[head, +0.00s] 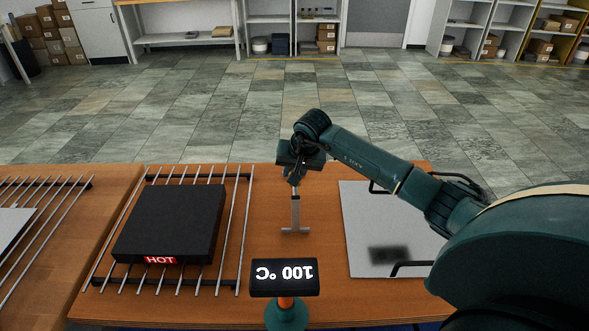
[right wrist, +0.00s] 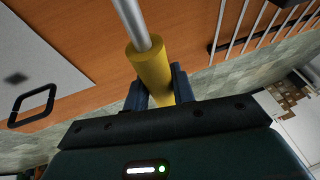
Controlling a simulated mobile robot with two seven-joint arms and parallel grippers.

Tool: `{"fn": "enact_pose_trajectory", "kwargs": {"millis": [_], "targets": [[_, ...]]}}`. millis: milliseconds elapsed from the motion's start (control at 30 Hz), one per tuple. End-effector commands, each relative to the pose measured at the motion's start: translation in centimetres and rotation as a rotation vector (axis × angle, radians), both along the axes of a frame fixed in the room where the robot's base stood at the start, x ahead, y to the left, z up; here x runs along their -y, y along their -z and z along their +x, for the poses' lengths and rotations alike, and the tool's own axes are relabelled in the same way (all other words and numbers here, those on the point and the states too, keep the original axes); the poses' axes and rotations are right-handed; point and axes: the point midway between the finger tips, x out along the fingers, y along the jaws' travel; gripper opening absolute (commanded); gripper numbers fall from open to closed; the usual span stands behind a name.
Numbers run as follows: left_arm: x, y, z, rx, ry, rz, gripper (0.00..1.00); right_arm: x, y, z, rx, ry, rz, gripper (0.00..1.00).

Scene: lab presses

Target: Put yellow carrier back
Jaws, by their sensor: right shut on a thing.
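My right gripper (head: 292,180) is over the middle of the wooden table. In the right wrist view the gripper (right wrist: 160,90) is shut on the yellow handle (right wrist: 150,68) of the carrier, its dark fingers on both sides of it. A grey metal rod (head: 295,210) runs down from the gripper and ends in a flat T-shaped foot (head: 295,231). I cannot tell if the foot touches the table. In the head view the yellow handle is mostly hidden by the gripper. My left gripper is not in view.
A black block marked HOT (head: 168,225) sits on a rack of metal bars (head: 239,220) at left. A metal plate (head: 365,230) with black handles lies at right. Another table (head: 120,175) adjoins at left.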

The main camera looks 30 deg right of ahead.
Motion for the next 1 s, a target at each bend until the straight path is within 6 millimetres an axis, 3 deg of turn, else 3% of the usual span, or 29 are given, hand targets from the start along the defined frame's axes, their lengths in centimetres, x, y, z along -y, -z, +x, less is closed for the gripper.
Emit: {"fn": "enact_pose_trajectory", "kwargs": {"millis": [267, 300, 533, 833, 1000], "targets": [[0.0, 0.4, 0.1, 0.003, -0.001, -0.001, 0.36, 0.1, 0.1, 0.2, 0.007, 0.001, 0.0, 0.0], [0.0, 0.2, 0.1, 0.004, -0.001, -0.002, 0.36, 0.0, 0.2, 0.0, 0.001, 0.001, 0.001, 0.28], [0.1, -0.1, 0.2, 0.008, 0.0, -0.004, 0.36, 0.0, 0.2, 0.0, 0.001, 0.001, 0.0, 0.47], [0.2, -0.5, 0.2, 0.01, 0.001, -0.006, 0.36, 0.0, -0.2, 0.0, 0.0, 0.001, 0.0, 0.47], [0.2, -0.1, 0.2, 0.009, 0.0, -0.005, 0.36, 0.1, -2.2, -0.8, 0.006, 0.0, -0.004, 0.47]]}}
